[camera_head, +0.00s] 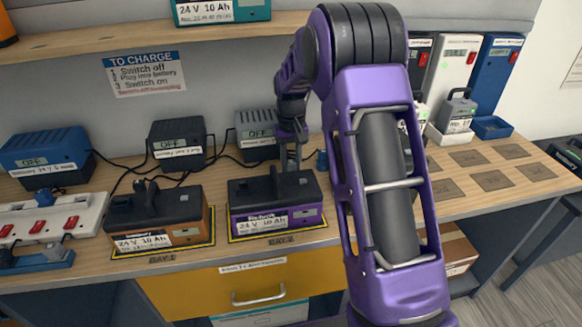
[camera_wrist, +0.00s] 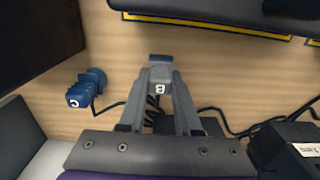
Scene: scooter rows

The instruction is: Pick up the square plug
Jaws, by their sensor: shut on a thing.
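In the head view my gripper (camera_head: 291,152) points down behind the purple battery in Bay 2; the plug is hidden there. A blue plug marked C (camera_wrist: 87,88) lies on the bench to the left of my gripper in the wrist view, apart from it. It also shows in the head view (camera_head: 321,160).
The purple battery (camera_head: 276,212) and the orange battery (camera_head: 155,222) stand in front of several chargers marked OFF (camera_head: 178,143). Black cables (camera_wrist: 215,112) run over the bench near my gripper. A power strip (camera_head: 50,222) lies at the left. Marked squares (camera_head: 490,181) at the right are bare.

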